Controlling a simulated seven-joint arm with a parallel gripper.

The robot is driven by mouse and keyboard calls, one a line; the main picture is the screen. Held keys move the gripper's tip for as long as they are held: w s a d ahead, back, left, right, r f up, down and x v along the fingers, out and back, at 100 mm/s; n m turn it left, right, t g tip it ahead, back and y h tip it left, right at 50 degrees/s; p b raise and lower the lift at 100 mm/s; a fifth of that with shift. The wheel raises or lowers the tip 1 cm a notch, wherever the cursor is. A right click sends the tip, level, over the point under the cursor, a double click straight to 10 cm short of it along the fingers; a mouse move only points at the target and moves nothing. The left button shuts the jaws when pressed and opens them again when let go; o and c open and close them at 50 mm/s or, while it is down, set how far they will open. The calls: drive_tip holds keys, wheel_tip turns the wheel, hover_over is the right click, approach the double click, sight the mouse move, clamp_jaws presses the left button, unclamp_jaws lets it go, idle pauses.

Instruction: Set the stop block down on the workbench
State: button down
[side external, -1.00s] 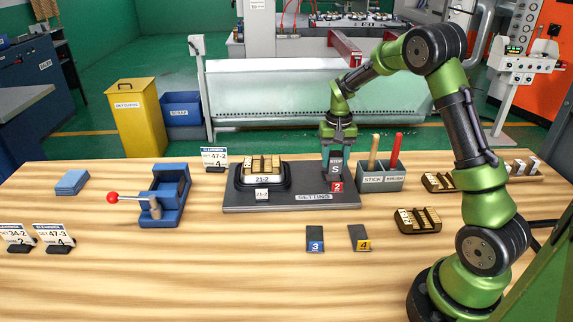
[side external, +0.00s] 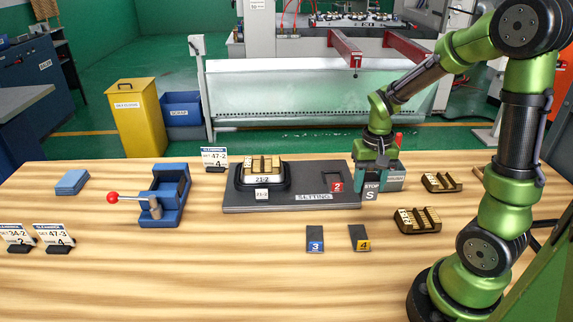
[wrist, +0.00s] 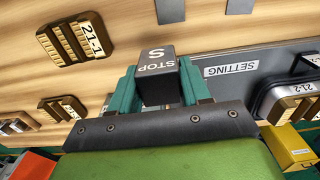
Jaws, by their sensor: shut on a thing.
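The dark grey stop block (side external: 371,190), marked STOP S, is between the fingers of my gripper (side external: 376,165) in the side view. It is upright, just right of the dark SETTING board (side external: 240,205) and low over the wooden workbench (side external: 250,270). I cannot tell whether its base touches the wood. In the wrist view, the block (wrist: 157,68) sits between the two teal fingers of my gripper (wrist: 158,84), which are shut on it.
The STICK and BRUSH holder (side external: 392,180) is right behind my gripper, partly hidden. Brass-coloured trays (side external: 417,220) stand to the right. Plates 3 (side external: 315,238) and 4 (side external: 359,238) lie in front. The front bench is mostly clear.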

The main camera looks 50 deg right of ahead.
sight(372, 178)
drive_tip(key=shift+s+a+r, duration=0.1)
drive_tip(key=shift+s+r, duration=0.1)
drive_tip(key=shift+r, duration=3.35)
drive_tip(key=shift+w+a+f+n, duration=0.25)
drive_tip(key=shift+a+f, duration=0.1)
drive_tip(key=shift+a, duration=0.1)
drive_tip(key=shift+w+a+f+n, duration=0.2)
drive_tip(key=shift+a+f, duration=0.1)
drive_tip(key=shift+a, duration=0.15)
drive_tip(key=w+a+f+n, duration=0.2)
drive_tip(key=w+a+n, duration=0.1)
drive_tip(key=w+a, duration=1.05)
drive_tip(key=w+a+f+n, duration=0.2)
drive_tip(key=w+a, duration=0.8)
drive_tip(key=a, duration=0.6)
drive_tip(key=shift+d+f, duration=0.1)
drive_tip(key=shift+f, duration=4.25)
